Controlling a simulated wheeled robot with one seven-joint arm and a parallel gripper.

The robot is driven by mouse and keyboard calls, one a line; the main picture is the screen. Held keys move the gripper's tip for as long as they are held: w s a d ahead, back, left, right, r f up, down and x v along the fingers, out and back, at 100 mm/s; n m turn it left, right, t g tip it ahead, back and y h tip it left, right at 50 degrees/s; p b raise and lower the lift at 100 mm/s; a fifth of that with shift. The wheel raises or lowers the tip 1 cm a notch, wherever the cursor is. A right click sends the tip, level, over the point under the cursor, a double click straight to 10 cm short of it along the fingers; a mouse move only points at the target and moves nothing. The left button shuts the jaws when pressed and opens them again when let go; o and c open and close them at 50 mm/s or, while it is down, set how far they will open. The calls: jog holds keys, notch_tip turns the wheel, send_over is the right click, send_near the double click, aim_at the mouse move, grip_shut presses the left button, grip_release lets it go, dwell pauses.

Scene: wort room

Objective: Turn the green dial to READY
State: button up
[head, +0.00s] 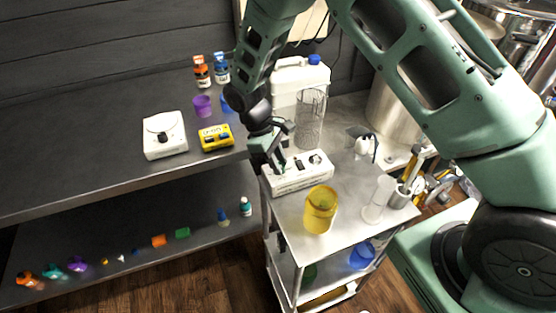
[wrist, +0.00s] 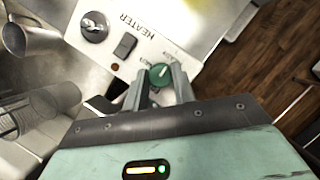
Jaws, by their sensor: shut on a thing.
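The green dial (wrist: 160,75) sits on a white control box labelled HEATER (wrist: 140,40), with a pale pointer mark on its face. My gripper (wrist: 165,88) is shut on the dial, one finger on each side of it. Small lettering beside the dial is partly hidden and too small to read, so I cannot tell which position the pointer marks. In the head view the white box (head: 290,184) stands on a metal cart, and my gripper (head: 277,165) is at its left end, hiding the dial.
A yellow jar (head: 320,209) stands in front of the box on the cart (head: 345,210). A tall mesh cylinder (head: 309,120) and a white jug (head: 300,77) stand behind it. A clear cylinder (head: 378,198) is at the right. A yellow device (head: 216,138) is on the bench at left.

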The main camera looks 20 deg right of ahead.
dwell(0.3)
jog(key=o, duration=1)
jog(key=b+v, duration=0.2)
jog(key=v, duration=1.5)
jog(key=shift+r, duration=0.25)
jog(key=shift+w+d, duration=0.1)
jog(key=s+a+r+t+y, duration=0.1)
jog(key=s+a+r, duration=0.1)
jog(key=s, duration=0.5)
jog(key=s+a+r+y, duration=0.1)
jog(key=s+a+y, duration=0.1)
jog(key=s, duration=0.5)
jog(key=s+d+f+m+t+y, duration=0.1)
jog(key=s+d+t, duration=0.1)
jog(key=s, duration=1.4)
jog(key=shift+d+m, duration=0.3)
jog(key=shift+d, duration=0.1)
